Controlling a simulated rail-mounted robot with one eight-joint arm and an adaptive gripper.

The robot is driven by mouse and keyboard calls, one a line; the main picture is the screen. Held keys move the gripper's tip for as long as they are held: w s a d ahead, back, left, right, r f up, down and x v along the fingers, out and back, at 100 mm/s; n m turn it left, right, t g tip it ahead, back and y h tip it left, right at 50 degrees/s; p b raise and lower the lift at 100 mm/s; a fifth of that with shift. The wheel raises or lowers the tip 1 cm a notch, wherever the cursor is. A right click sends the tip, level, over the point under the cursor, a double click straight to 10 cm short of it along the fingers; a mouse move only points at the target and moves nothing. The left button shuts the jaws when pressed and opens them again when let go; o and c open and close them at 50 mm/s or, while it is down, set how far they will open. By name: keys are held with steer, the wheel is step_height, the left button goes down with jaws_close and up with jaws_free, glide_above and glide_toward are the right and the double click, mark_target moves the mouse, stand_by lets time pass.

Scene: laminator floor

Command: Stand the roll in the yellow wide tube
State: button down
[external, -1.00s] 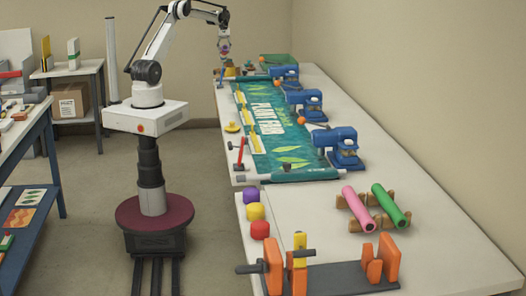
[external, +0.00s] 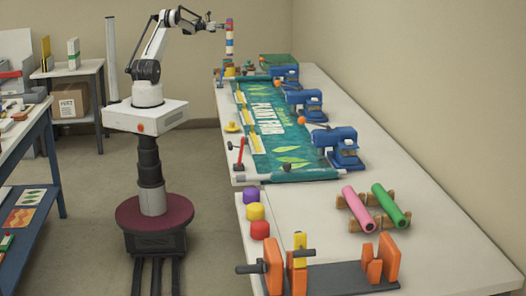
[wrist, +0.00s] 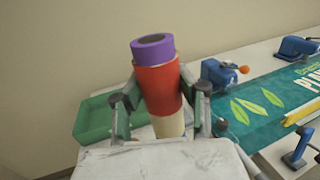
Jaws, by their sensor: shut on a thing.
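My gripper (external: 222,27) is shut on a roll (external: 229,37) and holds it roughly upright above the far left end of the long bench. The roll is a slim cylinder with coloured bands. In the wrist view the roll (wrist: 160,85) shows a purple top with a hollow end, a wide red band and a cream lower part between the two fingers. A small yellow piece (external: 229,71) stands on the bench below the roll; it is too small to tell surely whether it is the yellow wide tube. The roll's lower end is hidden in the wrist view.
A green tray (external: 278,60) lies at the bench's far end, also in the wrist view (wrist: 92,122). Blue clamp-like machines (external: 304,102) line the right side of a green banner (external: 275,125). The air around the roll looks clear.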

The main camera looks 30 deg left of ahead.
mark_target(229, 34)
steer(key=shift+f+b, duration=1.1)
steer(key=shift+f, duration=1.8)
step_height(229, 34, down, 20)
steer(key=b, duration=1.1)
steer(key=shift+f+b, duration=0.15)
steer(key=shift+b, duration=0.25)
steer(key=shift+c, duration=1.9)
jaws_free()
